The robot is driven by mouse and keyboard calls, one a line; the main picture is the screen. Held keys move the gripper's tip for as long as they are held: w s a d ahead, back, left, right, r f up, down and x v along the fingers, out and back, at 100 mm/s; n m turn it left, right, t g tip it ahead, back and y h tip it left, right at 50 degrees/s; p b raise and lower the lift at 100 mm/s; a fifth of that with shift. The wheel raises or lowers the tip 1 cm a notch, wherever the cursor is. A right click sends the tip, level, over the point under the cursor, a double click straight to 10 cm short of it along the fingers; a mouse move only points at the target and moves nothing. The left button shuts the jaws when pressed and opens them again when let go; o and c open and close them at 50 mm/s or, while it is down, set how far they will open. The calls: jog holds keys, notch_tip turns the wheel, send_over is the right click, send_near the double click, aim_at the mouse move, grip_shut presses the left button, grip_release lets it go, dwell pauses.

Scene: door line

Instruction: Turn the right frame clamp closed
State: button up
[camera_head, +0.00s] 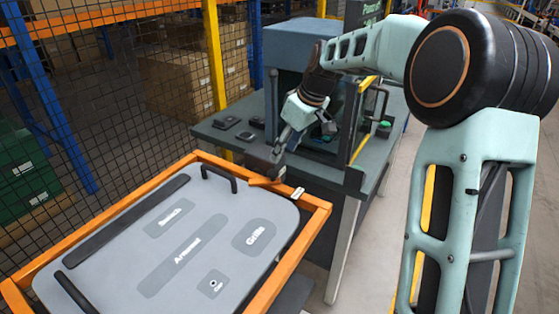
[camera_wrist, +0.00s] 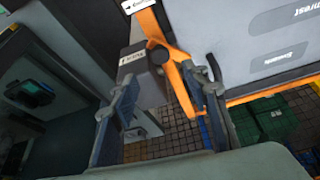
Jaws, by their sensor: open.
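A grey door panel (camera_head: 225,215) with a black handle and printed labels lies tilted in an orange frame (camera_head: 312,228). The right frame clamp is an orange lever (camera_head: 264,182) at the far right corner of the frame; it also shows in the wrist view (camera_wrist: 182,88), beside a grey block (camera_wrist: 134,62) with a small label. My gripper (camera_head: 277,160) is just above this corner. In the wrist view its open fingers (camera_wrist: 163,103) stand on either side of the lever and part of the block. The lever appears close to the right finger; whether they touch I cannot tell.
A dark workbench (camera_head: 225,140) with small devices and a blue-grey machine (camera_head: 295,45) stands behind the frame. A yellow post (camera_head: 213,55) and mesh fence are at the left, with cardboard boxes (camera_head: 185,85) beyond. Bare floor shows at the right.

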aim_at(264, 178)
jog(key=shift+v, duration=1.5)
jog(key=shift+c, duration=0.7)
jog(key=shift+a, duration=0.1)
jog(key=shift+c, duration=1.2)
jog(key=shift+w+a+f+m+p, duration=0.1)
jog(key=shift+a+f+m+p, duration=0.1)
jog(key=shift+a+m+p, duration=0.15)
jog(key=shift+c, duration=1.4)
jog(key=a+f+m+h+p, duration=0.1)
jog(key=a+m, duration=0.1)
jog(key=w+a+f+m+p, duration=0.1)
jog(key=a+m, duration=0.1)
jog(key=a, duration=0.1)
jog(key=a+f+m+h+p, duration=0.1)
jog(key=a+m+p, duration=0.1)
jog(key=shift+w+a+f+m+t+h, duration=0.2)
jog(key=shift+a+f+m+t+h, duration=0.05)
jog(key=shift+a+m+t+h, duration=0.1)
grip_shut()
jog(key=shift+m+h, duration=0.25)
jog(key=shift+m, duration=0.55)
jog(key=shift+a+p+x, duration=0.2)
jog(key=shift+p+x, duration=0.15)
jog(key=shift+x, duration=1.4)
jog(key=shift+a+p+x, duration=0.25)
jog(key=shift+p+x, duration=0.05)
jog(key=shift+x, duration=1.45)
jog(key=shift+a+p+x, duration=0.2)
jog(key=shift+p+x, duration=0.15)
jog(key=shift+x, duration=1.4)
